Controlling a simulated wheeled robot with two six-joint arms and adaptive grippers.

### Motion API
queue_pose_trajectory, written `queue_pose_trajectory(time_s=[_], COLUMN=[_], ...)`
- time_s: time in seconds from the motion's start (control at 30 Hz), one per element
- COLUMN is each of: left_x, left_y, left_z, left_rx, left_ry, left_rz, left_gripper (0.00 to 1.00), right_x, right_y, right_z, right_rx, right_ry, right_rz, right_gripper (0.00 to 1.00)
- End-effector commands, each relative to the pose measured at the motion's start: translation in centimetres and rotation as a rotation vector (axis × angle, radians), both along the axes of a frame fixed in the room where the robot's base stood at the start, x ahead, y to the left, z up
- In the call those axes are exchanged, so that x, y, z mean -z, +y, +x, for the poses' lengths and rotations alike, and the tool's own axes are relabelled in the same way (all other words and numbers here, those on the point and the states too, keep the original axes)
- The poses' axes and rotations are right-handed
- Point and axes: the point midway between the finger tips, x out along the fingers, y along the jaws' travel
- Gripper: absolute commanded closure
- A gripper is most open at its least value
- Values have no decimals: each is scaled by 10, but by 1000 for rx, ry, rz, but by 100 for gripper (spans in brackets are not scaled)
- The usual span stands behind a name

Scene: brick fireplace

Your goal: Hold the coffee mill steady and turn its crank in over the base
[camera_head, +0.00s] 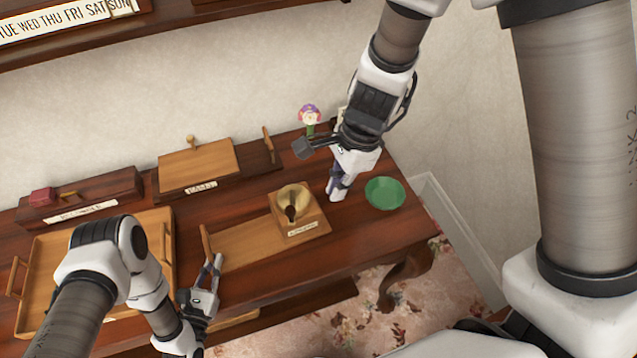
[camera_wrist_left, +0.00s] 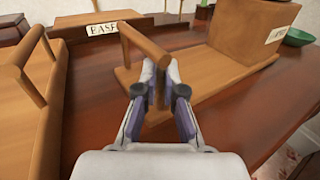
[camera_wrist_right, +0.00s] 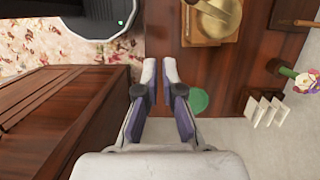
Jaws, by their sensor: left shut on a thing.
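The coffee mill is a wooden box (camera_head: 312,222) with a brass dome (camera_head: 294,193) on top, at the right end of a flat wooden board (camera_head: 250,246). A dark crank part shows at the dome's front; the right wrist view cuts it off at the top. An upright handle (camera_wrist_left: 143,42) stands at the board's left end. My left gripper (camera_head: 216,262) is shut on this handle. My right gripper (camera_head: 335,192) points down just right of the mill, empty and apart from it. Its fingers in the right wrist view (camera_wrist_right: 159,68) have a narrow gap between them.
A green dish (camera_head: 385,193) lies right of my right gripper. A flower vase (camera_head: 310,122) stands behind. A wooden tray (camera_head: 160,222) with handles is at the left. A labelled box (camera_head: 197,165) and a long rack (camera_head: 80,200) stand at the back.

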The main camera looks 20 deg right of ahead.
Motion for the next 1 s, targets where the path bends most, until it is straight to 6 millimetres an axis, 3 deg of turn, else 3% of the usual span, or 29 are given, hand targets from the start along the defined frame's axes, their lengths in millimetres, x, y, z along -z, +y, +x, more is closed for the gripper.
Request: queue_pose_trajectory(time_s=[0.03,0.1,0.13,0.27,0.4,0.53,0.77,1.0], left_x=[1,1,1,1,0,0,0,0], left_y=[0,0,0,0,0,0,0,0], left_z=[0,0,0,0,0,0,0,0], left_rx=[0,0,0,0,0,0,-1,0], left_ry=[2,1,1,1,0,0,1,1], left_rz=[1,0,0,0,0,0,0,0], left_gripper=[100,100,100,100,100,100,100,100], right_x=[-3,-6,-9,-34,-36,-15,20,73], right_y=[0,4,8,30,46,59,65,77], right_z=[-1,-8,-6,30,67,90,75,56], right_rx=[-12,-82,-137,-504,-852,-979,-976,-974], right_ry=[-1,18,20,-11,14,47,86,86], right_rz=[2,30,50,126,144,118,131,131], right_gripper=[68,50,50,50,50,50,50,50])
